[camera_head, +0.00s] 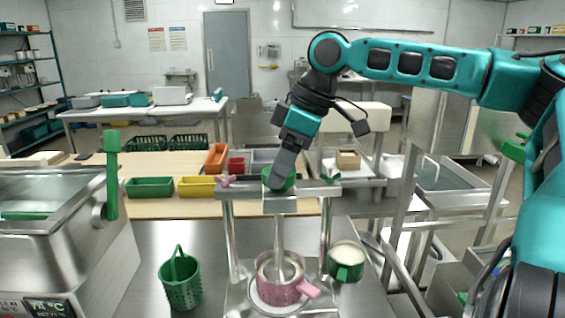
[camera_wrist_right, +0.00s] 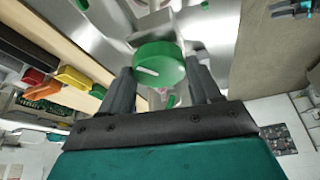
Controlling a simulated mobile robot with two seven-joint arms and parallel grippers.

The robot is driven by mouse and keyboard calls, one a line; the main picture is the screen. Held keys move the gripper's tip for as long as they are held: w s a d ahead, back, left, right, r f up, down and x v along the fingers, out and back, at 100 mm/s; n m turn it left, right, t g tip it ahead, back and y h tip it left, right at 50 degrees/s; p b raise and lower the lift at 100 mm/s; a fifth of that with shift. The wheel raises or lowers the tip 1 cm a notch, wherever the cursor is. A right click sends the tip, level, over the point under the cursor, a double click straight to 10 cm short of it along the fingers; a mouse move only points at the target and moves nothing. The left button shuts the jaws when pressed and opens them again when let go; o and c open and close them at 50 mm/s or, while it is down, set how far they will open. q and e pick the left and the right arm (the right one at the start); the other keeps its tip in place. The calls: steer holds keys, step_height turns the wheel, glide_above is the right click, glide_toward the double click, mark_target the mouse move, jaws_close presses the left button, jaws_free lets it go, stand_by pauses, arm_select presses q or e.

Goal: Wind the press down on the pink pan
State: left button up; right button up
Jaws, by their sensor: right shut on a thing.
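The press is a metal frame (camera_head: 312,193) with two posts and a central screw (camera_head: 279,235). A green knob (camera_head: 289,181) tops the screw; it is a round green disc with a white mark in the right wrist view (camera_wrist_right: 160,66). My right gripper (camera_head: 278,182) reaches down from above and is shut on the knob, one finger on each side (camera_wrist_right: 162,88). The pink pan (camera_head: 278,290) stands under the screw, its handle toward the lower right. The screw's lower end reaches into the pan; contact inside cannot be told.
A green mug (camera_head: 345,270) with pale contents stands right of the press. A green basket (camera_head: 180,283) stands to the left. Green (camera_head: 150,187) and yellow (camera_head: 195,186) trays lie behind on the wooden worktop. A steel tank (camera_head: 50,225) fills the left side.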

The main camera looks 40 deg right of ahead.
steer(key=m+h, duration=0.1)
steer(key=m, duration=0.1)
steer(key=m+t+h, duration=0.1)
steer(key=m, duration=0.2)
steer(key=shift+s+a+m, duration=0.1)
steer(key=shift+a+m, duration=0.05)
steer(key=shift+m, duration=0.15)
steer(key=m+h, duration=0.1)
steer(key=m, duration=0.2)
steer(key=m+h, duration=0.1)
steer(key=m, duration=0.2)
steer(key=shift+a, duration=0.15)
steer(key=o, duration=1.1)
steer(key=shift+c, duration=0.2)
steer(key=shift+r, duration=0.1)
steer(key=v, duration=1.2)
steer(key=shift+a+r, duration=0.3)
steer(key=shift+r, duration=0.1)
